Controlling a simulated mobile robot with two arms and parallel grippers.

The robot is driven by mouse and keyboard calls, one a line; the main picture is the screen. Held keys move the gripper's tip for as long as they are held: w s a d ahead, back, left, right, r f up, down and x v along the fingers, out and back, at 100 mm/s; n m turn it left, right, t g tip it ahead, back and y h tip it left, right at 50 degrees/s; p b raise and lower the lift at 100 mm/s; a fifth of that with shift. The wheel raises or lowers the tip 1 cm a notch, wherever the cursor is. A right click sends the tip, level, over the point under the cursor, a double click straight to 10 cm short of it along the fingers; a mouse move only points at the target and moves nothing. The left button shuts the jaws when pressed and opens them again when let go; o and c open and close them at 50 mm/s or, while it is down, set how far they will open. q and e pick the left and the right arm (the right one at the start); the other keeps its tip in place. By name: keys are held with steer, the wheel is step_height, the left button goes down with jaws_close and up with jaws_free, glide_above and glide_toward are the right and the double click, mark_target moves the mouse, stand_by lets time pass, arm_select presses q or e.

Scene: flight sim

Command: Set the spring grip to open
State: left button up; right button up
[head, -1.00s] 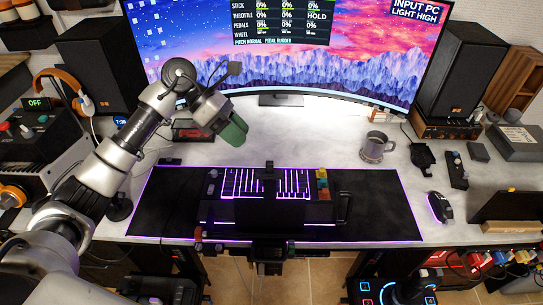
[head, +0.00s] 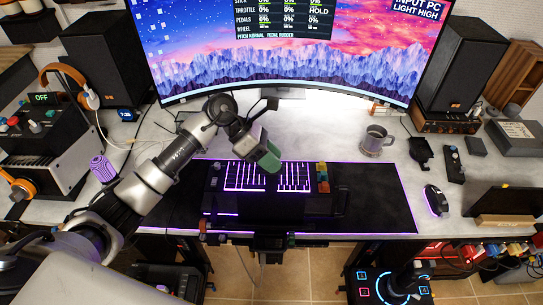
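My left gripper (head: 262,150) hangs over the far edge of a dark panel with white-lit strips (head: 268,178). A green rounded piece (head: 268,158) is at the gripper's end. I cannot tell whether it is a fingertip or something held, nor whether the fingers are open. I cannot surely pick out the spring grip. A purple ribbed piece (head: 103,168) stands on the left of the desk, beside my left forearm; it may be a grip, but its setting is not readable. My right gripper is not in view.
A black mat (head: 385,200) with a purple-lit edge lies under the panel. A curved monitor (head: 290,55) stands behind. A grey mug (head: 375,140) and a mouse (head: 437,200) are to the right. The desk (head: 330,135) is clear between panel and monitor.

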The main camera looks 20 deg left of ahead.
arm_select(q)
jaws_close()
steer(key=shift+w+a+r, duration=0.1)
steer(key=shift+w+r, duration=0.1)
steer(key=shift+r, duration=0.4)
steer(key=shift+w+a+r, duration=0.1)
steer(key=shift+w+r, duration=0.15)
steer(key=shift+r, duration=0.35)
steer(key=shift+w+r, duration=0.2)
steer(key=shift+r, duration=0.4)
jaws_free()
steer(key=shift+o, duration=0.7)
steer(key=shift+b, duration=0.3)
steer(key=b+v, duration=0.3)
steer(key=v, duration=0.7)
steer(key=shift+a+r+b, duration=0.2)
steer(key=shift+a+b, duration=0.1)
steer(key=shift+a, duration=0.05)
steer(key=shift+s, duration=0.15)
